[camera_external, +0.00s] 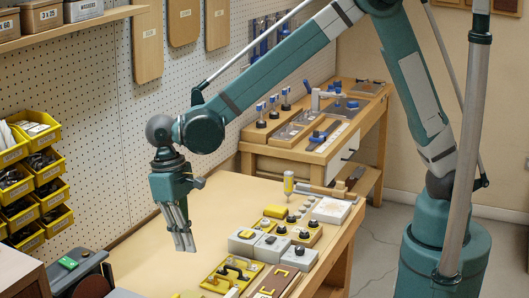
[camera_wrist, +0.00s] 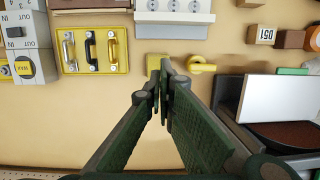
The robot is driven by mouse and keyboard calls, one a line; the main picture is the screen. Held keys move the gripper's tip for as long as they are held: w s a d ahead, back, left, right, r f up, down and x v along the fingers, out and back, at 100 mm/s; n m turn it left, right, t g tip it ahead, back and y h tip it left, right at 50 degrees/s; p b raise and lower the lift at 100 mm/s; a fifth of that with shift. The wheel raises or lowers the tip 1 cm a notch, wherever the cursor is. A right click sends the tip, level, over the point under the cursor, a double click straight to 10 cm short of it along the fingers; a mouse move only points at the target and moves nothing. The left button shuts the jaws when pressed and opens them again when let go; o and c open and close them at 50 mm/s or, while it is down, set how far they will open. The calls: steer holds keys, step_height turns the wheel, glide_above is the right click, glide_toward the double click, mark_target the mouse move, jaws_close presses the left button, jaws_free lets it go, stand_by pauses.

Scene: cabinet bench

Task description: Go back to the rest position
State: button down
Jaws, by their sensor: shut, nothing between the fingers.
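My gripper (camera_external: 184,243) hangs from the teal arm, pointing down above the left part of the wooden bench top (camera_external: 150,262). It is shut and empty. In the wrist view its fingertips (camera_wrist: 163,68) come together just below a small yellow block, with bare bench around them. The fingers hide part of the bench in that view. I cannot tell the exact height of the fingertips over the bench.
A yellow plate with handles (camera_external: 232,272) and grey boxes (camera_external: 271,248) stand right of my gripper. Yellow bins (camera_external: 36,124) are at left by the pegboard (camera_external: 105,100). The bench's left middle is clear.

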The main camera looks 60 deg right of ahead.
steer(key=s+d+r+t, duration=0.1)
steer(key=d+r, duration=0.4)
steer(key=d, duration=0.3)
steer(key=s+d+r+t+y, duration=0.15)
steer(key=d+r, duration=0.25)
steer(key=d, duration=0.4)
steer(key=s+d+r+t, duration=0.2)
steer(key=d+r, duration=0.3)
steer(key=d, duration=0.3)
steer(key=s+d+t+h, duration=0.1)
steer(key=s+d+t, duration=0.1)
steer(key=s+d, duration=0.5)
steer(key=s+d+r+t+h, duration=0.1)
steer(key=s+d+t, duration=0.2)
steer(key=s+d, duration=0.4)
steer(key=d, duration=0.7)
steer(key=shift+s+d, duration=0.15)
steer(key=shift+s, duration=0.2)
